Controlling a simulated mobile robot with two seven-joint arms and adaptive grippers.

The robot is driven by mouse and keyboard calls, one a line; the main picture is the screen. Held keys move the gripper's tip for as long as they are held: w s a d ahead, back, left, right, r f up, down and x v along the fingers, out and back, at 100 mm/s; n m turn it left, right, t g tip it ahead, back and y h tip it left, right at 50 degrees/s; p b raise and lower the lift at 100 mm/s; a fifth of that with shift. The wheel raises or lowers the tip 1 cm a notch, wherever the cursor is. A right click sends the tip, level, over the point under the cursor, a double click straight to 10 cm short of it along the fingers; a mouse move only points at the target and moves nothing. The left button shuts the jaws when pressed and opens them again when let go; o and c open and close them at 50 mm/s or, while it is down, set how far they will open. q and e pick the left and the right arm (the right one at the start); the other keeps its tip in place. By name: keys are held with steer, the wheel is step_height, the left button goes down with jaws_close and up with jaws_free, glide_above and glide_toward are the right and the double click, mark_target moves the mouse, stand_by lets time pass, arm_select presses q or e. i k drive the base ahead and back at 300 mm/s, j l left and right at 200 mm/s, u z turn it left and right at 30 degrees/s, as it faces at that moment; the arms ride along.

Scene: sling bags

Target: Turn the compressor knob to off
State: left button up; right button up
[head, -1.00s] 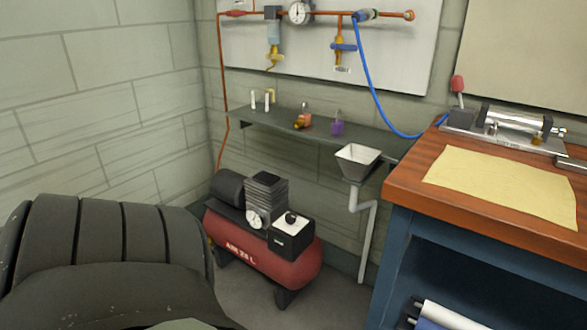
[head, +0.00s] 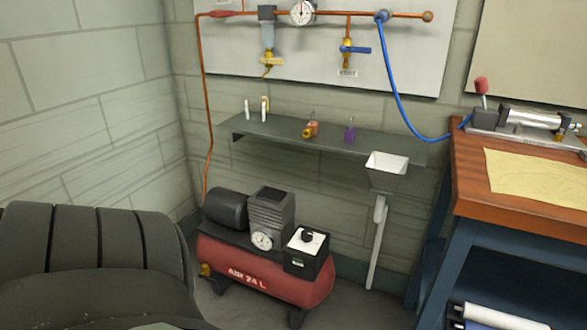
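The compressor (head: 262,277) stands on the floor by the back wall, with a red tank lettered in white. A black control box (head: 307,262) sits on its right end. The black knob (head: 307,236) is on the box's white top plate; its markings are too small to read, so I cannot tell its setting. A round white gauge (head: 262,241) is left of the box. Neither of my grippers is in the head view, and nothing touches the knob.
A large dark ribbed shape (head: 90,245) fills the lower left foreground. The workbench (head: 470,187) is at right. Some bare floor (head: 350,308) shows between compressor and bench.

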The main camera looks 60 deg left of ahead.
mark_target(307, 236)
steer(key=k+j, duration=0.15)
steer(key=j, duration=0.2)
steer(key=k+j, duration=0.2)
steer(key=j, duration=0.15)
steer(key=k+j, duration=0.15)
steer(key=j, duration=0.15)
